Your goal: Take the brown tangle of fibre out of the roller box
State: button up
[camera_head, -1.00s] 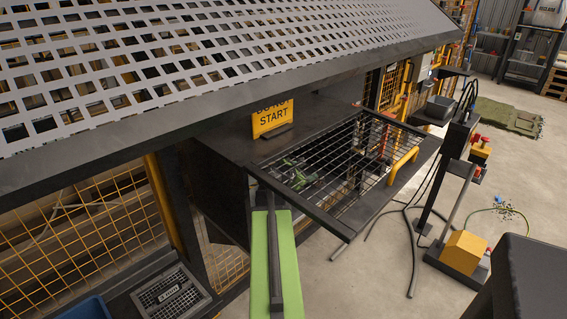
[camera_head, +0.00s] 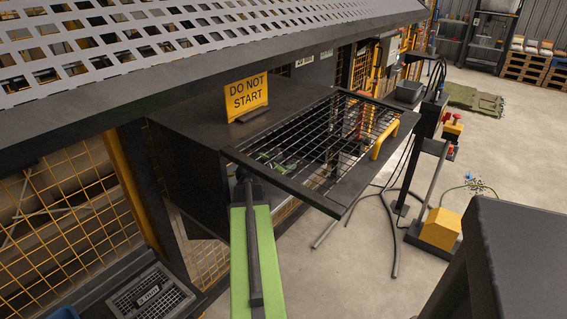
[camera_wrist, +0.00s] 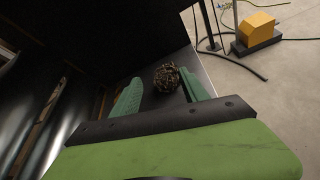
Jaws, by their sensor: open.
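The brown tangle of fibre (camera_wrist: 166,77) is a dark, round, knotted clump in the wrist view. It lies on a dark flat surface between the green fingertips of my gripper (camera_wrist: 160,88), near their far ends. My gripper is open, and a gap shows between the tangle and the left finger; contact with the right finger is hard to tell. In the head view the roller box (camera_head: 190,115) is dark, with a wire mesh guard (camera_head: 325,130) at its front. Green parts show through the mesh. The tangle cannot be made out there.
A yellow "DO NOT START" sign (camera_head: 247,97) stands on the box top. The mesh guard has a yellow handle (camera_head: 385,138). Shiny rollers (camera_wrist: 60,120) lie at left in the wrist view. A post with a yellow pedal (camera_head: 440,229) and cables stand on the floor at right.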

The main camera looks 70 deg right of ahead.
notch_tip(320, 180, down, 5)
jog(key=b, duration=0.3)
jog(key=shift+r, duration=0.1)
jog(key=x, duration=0.3)
jog(key=r+b+x, duration=0.1)
jog(key=x, duration=0.3)
jog(key=shift+d+r, duration=0.1)
jog(key=shift+d, duration=0.15)
